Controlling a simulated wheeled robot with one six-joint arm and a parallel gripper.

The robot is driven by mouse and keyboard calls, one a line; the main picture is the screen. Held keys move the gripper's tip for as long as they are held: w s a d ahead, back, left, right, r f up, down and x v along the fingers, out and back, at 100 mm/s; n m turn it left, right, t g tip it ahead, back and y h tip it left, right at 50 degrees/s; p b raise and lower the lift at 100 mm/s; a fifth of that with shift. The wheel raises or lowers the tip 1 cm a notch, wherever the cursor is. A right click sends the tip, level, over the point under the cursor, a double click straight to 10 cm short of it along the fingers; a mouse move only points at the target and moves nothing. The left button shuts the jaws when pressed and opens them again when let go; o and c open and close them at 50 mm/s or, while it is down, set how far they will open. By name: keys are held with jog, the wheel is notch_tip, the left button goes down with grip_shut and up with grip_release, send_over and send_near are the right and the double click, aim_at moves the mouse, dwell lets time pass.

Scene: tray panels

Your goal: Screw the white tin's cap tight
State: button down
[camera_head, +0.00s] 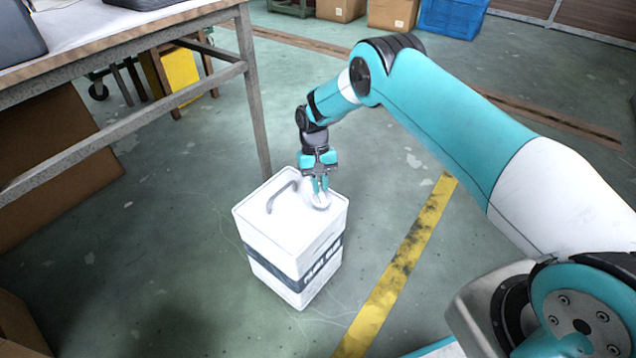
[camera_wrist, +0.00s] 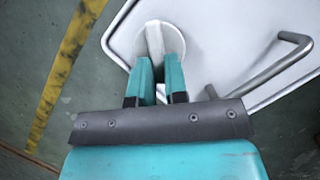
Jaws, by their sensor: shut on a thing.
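The white tin (camera_head: 290,235) stands upright on the floor, with a dark lettered band around its sides and a grey handle (camera_head: 281,197) on top. Its round white cap (camera_head: 321,203) sits on the top near the right corner. In the wrist view the cap (camera_wrist: 175,37) has a raised bar across it. My gripper (camera_head: 319,190) points down at the cap from above. In the wrist view my gripper (camera_wrist: 159,58) has its two teal fingers on either side of the bar, shut on the cap. The fingers hide part of the cap.
A workbench (camera_head: 130,55) stands at the left, its near leg (camera_head: 252,90) just behind the tin. The handle (camera_wrist: 275,68) rises beside my gripper in the wrist view. A yellow floor line (camera_head: 405,262) runs right of the tin. The floor in front is clear.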

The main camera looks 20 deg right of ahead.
jog(key=m+y+p, duration=0.1)
jog(key=m, duration=0.1)
jog(key=d+m+y+p, duration=0.1)
jog(key=m, duration=0.2)
jog(key=shift+s+r+m+t, duration=0.15)
jog(key=shift+m+t, duration=0.15)
jog(key=m+p, duration=0.1)
jog(key=m+t+y, duration=0.1)
jog(key=m, duration=0.1)
jog(key=m+p, duration=0.1)
jog(key=m, duration=0.1)
jog(key=shift+s+d+t+p, duration=0.3)
jog(key=shift+p, duration=0.05)
jog(key=shift+f+y, duration=0.2)
jog(key=shift+y, duration=0.2)
jog(key=c, duration=1.1)
grip_release()
jog(key=shift+c, duration=0.2)
jog(key=p+v, duration=0.3)
jog(key=v, duration=1.4)
jog(key=shift+r+p, duration=0.3)
jog(key=shift+p, duration=0.1)
jog(key=shift+a, duration=0.1)
